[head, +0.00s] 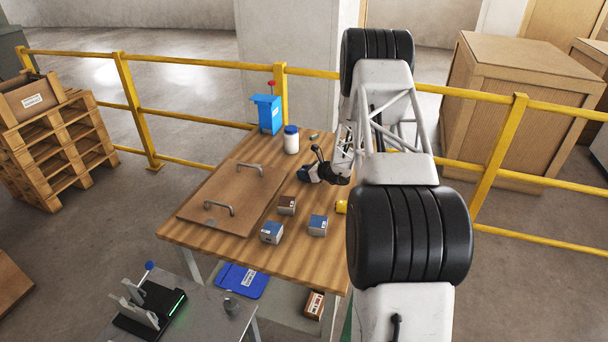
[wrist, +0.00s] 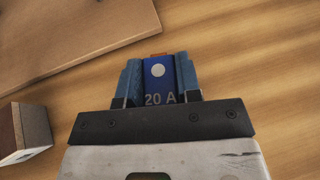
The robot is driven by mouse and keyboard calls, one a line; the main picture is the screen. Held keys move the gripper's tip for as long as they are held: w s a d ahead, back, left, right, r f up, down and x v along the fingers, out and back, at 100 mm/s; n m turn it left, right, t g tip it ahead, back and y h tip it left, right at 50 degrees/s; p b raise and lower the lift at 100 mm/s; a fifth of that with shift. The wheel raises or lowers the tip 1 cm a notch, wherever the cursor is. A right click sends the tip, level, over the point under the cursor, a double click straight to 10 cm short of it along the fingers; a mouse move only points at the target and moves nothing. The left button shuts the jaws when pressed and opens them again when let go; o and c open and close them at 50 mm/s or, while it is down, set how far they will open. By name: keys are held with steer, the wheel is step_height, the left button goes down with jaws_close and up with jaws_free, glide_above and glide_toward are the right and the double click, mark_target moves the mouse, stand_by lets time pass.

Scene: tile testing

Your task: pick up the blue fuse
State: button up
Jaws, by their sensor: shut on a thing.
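The blue fuse (wrist: 159,84) shows in the wrist view, marked "20 A", with a pale round spot and a copper-coloured end. My gripper (wrist: 158,70) is shut on it, one blue-grey finger against each side. In the head view my gripper (head: 306,174) is low over the wooden table, right of the board. The fuse cannot be made out clearly there, and whether it touches the table I cannot tell.
A flat wooden board (head: 200,208) with two handles covers the table's left part. Several small boxes, one brown (head: 287,205) and two blue-topped (head: 271,232) (head: 317,225), stand in front of my gripper. A white jar (head: 291,142) and blue device (head: 268,115) stand behind.

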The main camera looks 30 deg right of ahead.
steer(key=shift+r, duration=0.2)
steer(key=shift+r, duration=1.4)
steer(key=shift+s+a+r, duration=0.1)
steer(key=shift+s+r, duration=0.1)
steer(key=shift+s, duration=0.05)
steer(key=s+a, duration=0.1)
steer(key=s, duration=0.4)
steer(key=s+a+r, duration=0.1)
steer(key=s+a, duration=0.1)
steer(key=s, duration=0.2)
steer(key=s+a, duration=0.1)
steer(key=s, duration=0.4)
steer(key=shift+s+a+r, duration=0.2)
steer(key=shift+s+a, duration=0.15)
steer(key=shift+a, duration=0.05)
steer(key=shift+a, duration=0.1)
